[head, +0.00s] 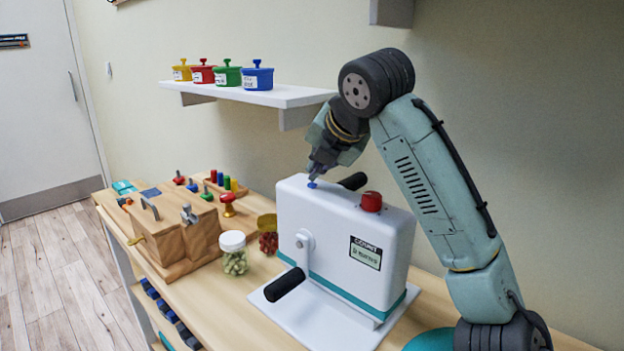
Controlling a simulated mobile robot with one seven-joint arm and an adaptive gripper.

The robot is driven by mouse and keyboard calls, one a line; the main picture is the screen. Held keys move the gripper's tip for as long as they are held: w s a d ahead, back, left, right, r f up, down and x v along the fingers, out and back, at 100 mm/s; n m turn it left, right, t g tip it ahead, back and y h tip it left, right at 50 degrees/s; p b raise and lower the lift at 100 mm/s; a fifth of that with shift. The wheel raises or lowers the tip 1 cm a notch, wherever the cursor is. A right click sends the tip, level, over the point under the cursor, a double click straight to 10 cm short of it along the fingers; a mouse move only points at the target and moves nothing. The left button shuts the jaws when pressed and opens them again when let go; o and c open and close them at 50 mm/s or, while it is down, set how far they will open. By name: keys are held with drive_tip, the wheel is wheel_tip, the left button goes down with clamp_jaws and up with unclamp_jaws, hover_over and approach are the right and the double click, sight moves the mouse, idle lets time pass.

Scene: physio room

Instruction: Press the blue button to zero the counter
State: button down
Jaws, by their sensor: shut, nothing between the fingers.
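The white counter machine (335,255) stands on the wooden bench, with a black-handled crank (285,284) on its front and a small label display (366,252). The blue button (312,185) is on its top at the left. A red knob (371,201) is on top at the right. My gripper (314,178) is shut and empty, pointing down with its tips right at the blue button. The tips hide part of the button, and I cannot tell whether it is pressed in.
A wooden latch box (172,228), a jar of green pieces (233,257) and a jar of red pieces (268,240) stand left of the machine. A wall shelf (262,95) with several coloured pots is behind my gripper.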

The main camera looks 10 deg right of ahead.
sight(317, 183)
drive_tip(key=shift+r, duration=0.4)
drive_tip(key=shift+r, duration=0.1)
wheel_tip(317, 183, up, 5)
drive_tip(key=p, duration=0.5)
idle(0.5)
